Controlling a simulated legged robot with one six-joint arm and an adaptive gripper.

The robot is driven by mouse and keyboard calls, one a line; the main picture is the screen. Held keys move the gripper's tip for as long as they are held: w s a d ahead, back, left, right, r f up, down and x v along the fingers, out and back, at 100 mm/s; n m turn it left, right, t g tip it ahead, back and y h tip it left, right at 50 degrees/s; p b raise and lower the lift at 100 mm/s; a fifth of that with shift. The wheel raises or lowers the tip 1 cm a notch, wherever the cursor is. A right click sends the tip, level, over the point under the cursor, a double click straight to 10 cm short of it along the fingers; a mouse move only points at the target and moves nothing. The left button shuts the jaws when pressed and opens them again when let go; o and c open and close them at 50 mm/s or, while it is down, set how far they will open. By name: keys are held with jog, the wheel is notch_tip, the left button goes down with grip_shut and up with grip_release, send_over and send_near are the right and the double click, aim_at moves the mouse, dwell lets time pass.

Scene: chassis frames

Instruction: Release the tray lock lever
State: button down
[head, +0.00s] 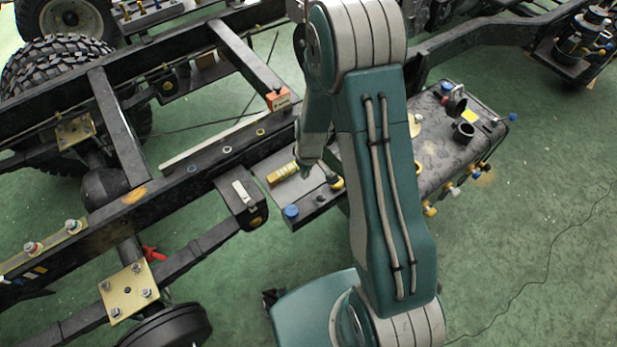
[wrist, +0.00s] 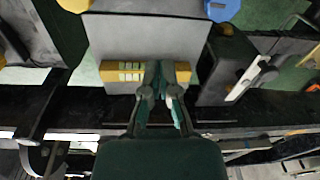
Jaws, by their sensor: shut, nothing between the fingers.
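A yellow bar with pale markings, which looks like the lock lever (head: 283,175), lies on a flat grey tray (head: 295,200) beside the chassis rail. In the wrist view the yellow lever (wrist: 115,72) runs left to right across the tray's near edge. My gripper (wrist: 161,68) is shut, with its fingertips over the lever's right half and hiding part of it. I cannot tell whether they touch it. In the head view my gripper (head: 305,168) is small and partly hidden by my arm, just right of the lever.
A blue cap (head: 291,211) sits at the tray's near corner. A dark box with a white handle (head: 243,192) stands left of it on the rail. A dark tank with several fittings (head: 455,150) lies right of my arm. Green floor is open at the lower right.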

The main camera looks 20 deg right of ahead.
jog(key=s+d+r, duration=0.3)
jog(key=s+r, duration=0.3)
jog(key=s, duration=0.1)
jog(key=shift+s, duration=0.2)
dwell(0.4)
jog(key=s+a+r+m+t, duration=0.1)
jog(key=s+r, duration=0.3)
jog(key=r, duration=0.5)
jog(key=s+a+r+m+t, duration=0.1)
jog(key=s+r, duration=0.3)
jog(key=r, duration=0.6)
jog(key=s+a+r+m+t, duration=0.1)
jog(key=s+r+m+t, duration=0.2)
jog(key=r, duration=0.7)
jog(key=shift+s+r+h, duration=0.15)
jog(key=shift+s+h, duration=0.25)
jog(key=shift+s, duration=0.15)
